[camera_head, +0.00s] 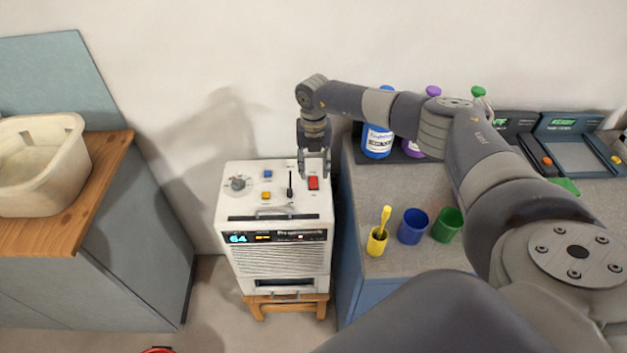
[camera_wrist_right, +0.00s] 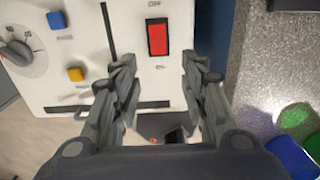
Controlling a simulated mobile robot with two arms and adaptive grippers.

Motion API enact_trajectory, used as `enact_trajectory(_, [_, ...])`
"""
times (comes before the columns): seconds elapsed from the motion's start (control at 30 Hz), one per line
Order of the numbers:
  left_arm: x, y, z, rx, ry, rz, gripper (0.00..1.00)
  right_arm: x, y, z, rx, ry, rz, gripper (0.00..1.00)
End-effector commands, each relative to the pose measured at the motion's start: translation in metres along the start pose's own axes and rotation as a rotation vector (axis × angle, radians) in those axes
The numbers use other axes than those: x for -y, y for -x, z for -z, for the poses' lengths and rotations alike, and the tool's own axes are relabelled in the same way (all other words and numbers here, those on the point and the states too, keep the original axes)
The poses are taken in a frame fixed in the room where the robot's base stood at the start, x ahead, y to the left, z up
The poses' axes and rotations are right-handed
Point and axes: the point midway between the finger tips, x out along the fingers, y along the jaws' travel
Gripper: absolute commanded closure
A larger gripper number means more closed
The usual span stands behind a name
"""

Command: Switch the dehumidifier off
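The dehumidifier (camera_head: 281,258) is a white box on a wooden stool, with a lit display reading 64 on its front. Its top panel has a dial (camera_head: 238,184), a blue button, a yellow button, a black lever or slot (camera_head: 290,184) and a red switch (camera_head: 313,183). My right gripper (camera_head: 314,172) is over the top panel by the red switch. In the right wrist view, the gripper (camera_wrist_right: 158,85) is open and empty, with its fingers apart on either side below the red switch (camera_wrist_right: 157,38). Contact with the panel cannot be told. My left gripper is not in view.
A grey counter (camera_head: 400,255) on the right holds yellow, blue (camera_head: 413,226) and green cups, bottles (camera_head: 377,141) and devices. A wooden-topped cabinet (camera_head: 75,215) with a white basin (camera_head: 38,165) stands left. Floor between cabinet and dehumidifier is clear.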

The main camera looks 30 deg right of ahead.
Motion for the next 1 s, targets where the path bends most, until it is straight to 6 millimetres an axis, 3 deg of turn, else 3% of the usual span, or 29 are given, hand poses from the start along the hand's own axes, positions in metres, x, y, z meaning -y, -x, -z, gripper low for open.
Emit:
enact_trajectory(0.1, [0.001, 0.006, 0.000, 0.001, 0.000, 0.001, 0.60, -0.001, -0.025, 0.002, -0.004, 0.001, 0.001, 0.60])
enact_trajectory(0.3, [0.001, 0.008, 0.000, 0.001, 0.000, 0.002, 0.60, -0.001, -0.055, 0.001, -0.002, 0.000, -0.002, 0.60])
enact_trajectory(0.5, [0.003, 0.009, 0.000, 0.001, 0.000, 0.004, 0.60, -0.001, -0.067, 0.001, -0.001, 0.001, -0.002, 0.60])
enact_trajectory(0.8, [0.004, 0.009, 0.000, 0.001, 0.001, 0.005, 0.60, -0.001, -0.069, 0.001, -0.001, 0.002, -0.003, 0.60])
enact_trajectory(1.0, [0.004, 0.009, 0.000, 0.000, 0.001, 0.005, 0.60, -0.001, -0.069, 0.001, -0.001, 0.002, -0.003, 1.00])
